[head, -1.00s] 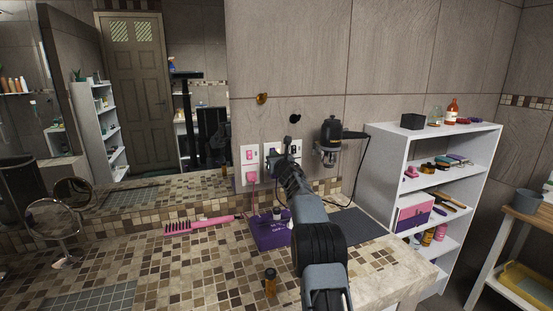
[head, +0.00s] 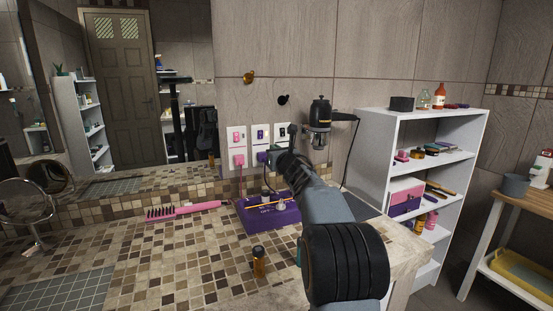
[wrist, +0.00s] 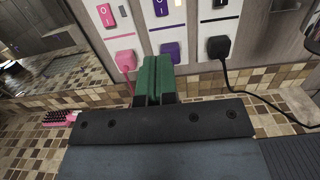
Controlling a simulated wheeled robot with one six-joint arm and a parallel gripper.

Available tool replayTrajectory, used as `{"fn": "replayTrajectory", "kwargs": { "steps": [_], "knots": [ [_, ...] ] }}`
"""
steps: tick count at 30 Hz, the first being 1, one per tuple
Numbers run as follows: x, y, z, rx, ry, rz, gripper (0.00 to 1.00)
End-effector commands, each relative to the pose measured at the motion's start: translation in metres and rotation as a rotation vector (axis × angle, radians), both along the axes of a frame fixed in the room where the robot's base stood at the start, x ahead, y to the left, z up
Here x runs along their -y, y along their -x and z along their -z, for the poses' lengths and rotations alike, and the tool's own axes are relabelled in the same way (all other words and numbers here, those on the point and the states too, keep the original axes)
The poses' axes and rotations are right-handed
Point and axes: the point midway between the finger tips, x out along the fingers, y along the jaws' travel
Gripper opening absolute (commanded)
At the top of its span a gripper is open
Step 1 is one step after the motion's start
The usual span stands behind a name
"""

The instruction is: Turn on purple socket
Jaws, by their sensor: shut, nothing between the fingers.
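The purple socket's switch (head: 261,134) is a dark purple rocker on a white wall plate, between a pink one and a black one. It also shows at the top edge of the wrist view (wrist: 160,7), partly cut off. A purple plug (wrist: 170,52) sits in the outlet below it, under a purple stripe. My gripper (wrist: 157,62) has green fingers closed together and empty. In the wrist view the fingertips overlap the lower part of the purple plug, below the switch. I cannot tell whether they touch.
The pink switch (wrist: 106,15) and pink plug (wrist: 125,60) are to the left; the black switch (wrist: 219,4) and black plug (wrist: 219,47) are to the right. A purple box (head: 268,213), a pink brush (head: 183,210) and a brown bottle (head: 259,262) are on the tiled counter.

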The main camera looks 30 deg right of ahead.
Motion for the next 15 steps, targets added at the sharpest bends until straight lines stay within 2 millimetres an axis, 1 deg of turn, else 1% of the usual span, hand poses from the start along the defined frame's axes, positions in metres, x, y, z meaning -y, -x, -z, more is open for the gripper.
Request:
{"fn": "replayTrajectory", "kwargs": {
  "steps": [1, 6, 15],
  "knots": [
    [0.0001, 0.0046, 0.0006, 0.001, 0.001, 0.001, 0.0],
    [0.0002, 0.011, 0.0009, 0.001, 0.001, 0.001, 0.0],
    [0.0007, 0.0119, 0.0009, 0.0, 0.001, 0.002, 0.0]
  ]
}}
